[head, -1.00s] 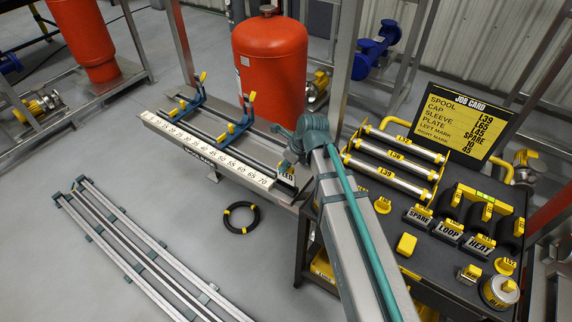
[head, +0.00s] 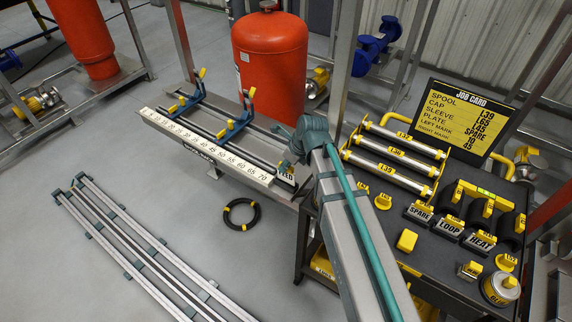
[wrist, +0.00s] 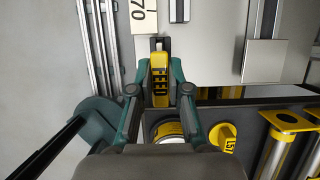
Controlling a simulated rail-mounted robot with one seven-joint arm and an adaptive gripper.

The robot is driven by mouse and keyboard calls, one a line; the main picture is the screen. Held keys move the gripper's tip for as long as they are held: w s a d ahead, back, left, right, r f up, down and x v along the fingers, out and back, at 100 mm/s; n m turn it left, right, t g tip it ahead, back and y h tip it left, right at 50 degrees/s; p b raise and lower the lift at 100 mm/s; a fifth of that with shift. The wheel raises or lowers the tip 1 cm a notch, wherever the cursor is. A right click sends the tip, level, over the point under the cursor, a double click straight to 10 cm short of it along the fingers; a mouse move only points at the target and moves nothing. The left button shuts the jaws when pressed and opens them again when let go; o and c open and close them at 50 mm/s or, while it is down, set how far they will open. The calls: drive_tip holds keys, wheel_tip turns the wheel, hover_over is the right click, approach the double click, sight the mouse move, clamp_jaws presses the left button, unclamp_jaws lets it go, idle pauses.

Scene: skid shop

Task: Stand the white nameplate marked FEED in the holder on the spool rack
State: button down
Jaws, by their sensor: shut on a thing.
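My gripper (head: 290,160) is at the right end of the spool rack (head: 205,138), just past the 70 mark. In the wrist view, my gripper (wrist: 160,88) is shut on the yellow grip of the nameplate (wrist: 159,72). In the head view, the white nameplate marked FEED (head: 286,174) shows below the fingers, upright, its face toward the camera. It is at the rack's end beside the scale. The holder is hidden under the plate and gripper, so I cannot tell whether the plate is seated in it.
A dark bench (head: 446,246) at the right bears silver spools (head: 390,160), plates marked SPARE (head: 420,212), LOOP (head: 449,226) and HEAT (head: 482,241), and a job card (head: 470,115). A red tank (head: 270,65) stands behind the rack. A black ring (head: 241,214) lies on the floor.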

drive_tip(key=shift+f, duration=0.2)
drive_tip(key=shift+f, duration=0.35)
drive_tip(key=shift+f, duration=0.45)
idle(0.8)
drive_tip(key=c, duration=1)
unclamp_jaws()
drive_tip(key=shift+c, duration=0.8)
drive_tip(key=shift+r, duration=0.1)
